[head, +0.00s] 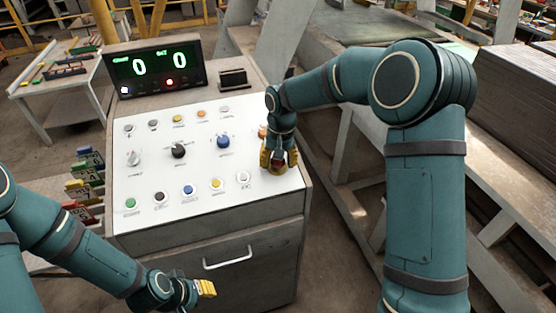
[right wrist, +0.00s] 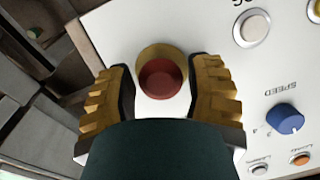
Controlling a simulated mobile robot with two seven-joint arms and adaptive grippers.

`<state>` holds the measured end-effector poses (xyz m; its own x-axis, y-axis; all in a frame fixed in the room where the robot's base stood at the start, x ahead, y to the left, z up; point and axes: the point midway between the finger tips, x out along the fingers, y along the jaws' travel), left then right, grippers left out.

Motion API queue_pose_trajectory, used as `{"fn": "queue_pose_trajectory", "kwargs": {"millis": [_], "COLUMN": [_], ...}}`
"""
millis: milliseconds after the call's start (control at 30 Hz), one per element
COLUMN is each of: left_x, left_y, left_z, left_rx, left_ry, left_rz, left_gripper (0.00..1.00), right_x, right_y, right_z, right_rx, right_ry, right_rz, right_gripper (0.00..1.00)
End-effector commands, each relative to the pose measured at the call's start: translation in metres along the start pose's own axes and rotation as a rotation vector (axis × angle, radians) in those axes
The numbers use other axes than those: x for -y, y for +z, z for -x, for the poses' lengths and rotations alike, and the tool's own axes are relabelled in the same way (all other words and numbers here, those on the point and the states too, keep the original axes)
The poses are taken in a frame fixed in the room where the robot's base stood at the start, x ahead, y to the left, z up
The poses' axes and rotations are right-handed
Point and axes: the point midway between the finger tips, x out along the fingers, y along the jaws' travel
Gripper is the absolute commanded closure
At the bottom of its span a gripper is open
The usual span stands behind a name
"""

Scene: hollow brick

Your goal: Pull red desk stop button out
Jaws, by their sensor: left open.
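The red stop button (right wrist: 161,80) sits on a yellow round base (right wrist: 158,55) on the white desk panel. It is in the middle of the right wrist view. In the head view my right gripper (head: 279,163) is over it at the panel's right edge and mostly covers it. In the right wrist view the yellow fingers of my right gripper (right wrist: 161,95) are apart, one on each side of the red cap, with narrow gaps showing. I cannot tell their exact height against the cap. My left gripper (head: 206,288) is open and empty, low in front of the desk.
The desk panel (head: 130,230) carries several small buttons, a black knob (head: 179,151) and a blue speed knob (right wrist: 285,118). A display (head: 155,68) with green digits stands at the back. A drawer handle (head: 228,258) is on the desk front. A wooden bench (head: 480,180) lies to the right.

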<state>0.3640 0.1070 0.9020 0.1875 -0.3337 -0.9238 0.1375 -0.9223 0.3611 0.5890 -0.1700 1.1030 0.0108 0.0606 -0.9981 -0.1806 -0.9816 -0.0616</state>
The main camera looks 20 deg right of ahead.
Motion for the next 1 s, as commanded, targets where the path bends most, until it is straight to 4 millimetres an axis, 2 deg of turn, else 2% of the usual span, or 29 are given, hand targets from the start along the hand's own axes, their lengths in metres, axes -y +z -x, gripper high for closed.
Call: {"fn": "queue_pose_trajectory", "kwargs": {"millis": [33, 100, 133, 333, 500, 700, 733, 800, 1000], "left_x": [0.000, 0.000, 0.000, 0.000, -0.002, -0.001, -0.001, -0.001, -0.001], "left_y": [0.000, 0.000, 0.000, 0.000, -0.001, -0.001, -0.001, 0.000, 0.000], "left_z": [0.000, 0.000, 0.000, 0.000, 0.005, 0.004, 0.004, 0.004, 0.004], "left_rx": [0.000, 0.000, 0.000, 0.000, 0.000, 0.000, 0.000, 0.000, 0.000], "left_ry": [0.000, 0.000, 0.000, 0.000, 0.001, 0.001, 0.001, 0.001, 0.001], "left_rz": [0.000, 0.000, 0.000, 0.000, 0.000, 0.000, 0.000, 0.000, 0.000], "left_gripper": [0.66, 0.66, 0.66, 0.66, 0.66, 0.66, 0.66, 0.66, 0.66], "right_x": [0.000, 0.000, 0.000, 0.000, 0.000, 0.000, 0.000, 0.000, 0.000], "right_y": [0.000, 0.000, 0.000, 0.000, 0.003, 0.003, 0.003, 0.003, 0.003], "right_z": [0.000, 0.000, 0.000, 0.001, 0.014, 0.013, 0.013, 0.013, 0.012], "right_rx": [0.000, 0.000, 0.000, 0.000, -0.002, -0.001, -0.001, -0.001, -0.001], "right_ry": [0.000, 0.000, 0.000, 0.000, 0.001, 0.000, 0.000, 0.000, 0.000], "right_rz": [0.000, 0.000, 0.000, 0.000, 0.000, 0.000, 0.000, 0.000, 0.000], "right_gripper": [0.70, 0.95, 1.00, 1.00, 1.00, 1.00, 0.47, 0.25, 0.25]}}
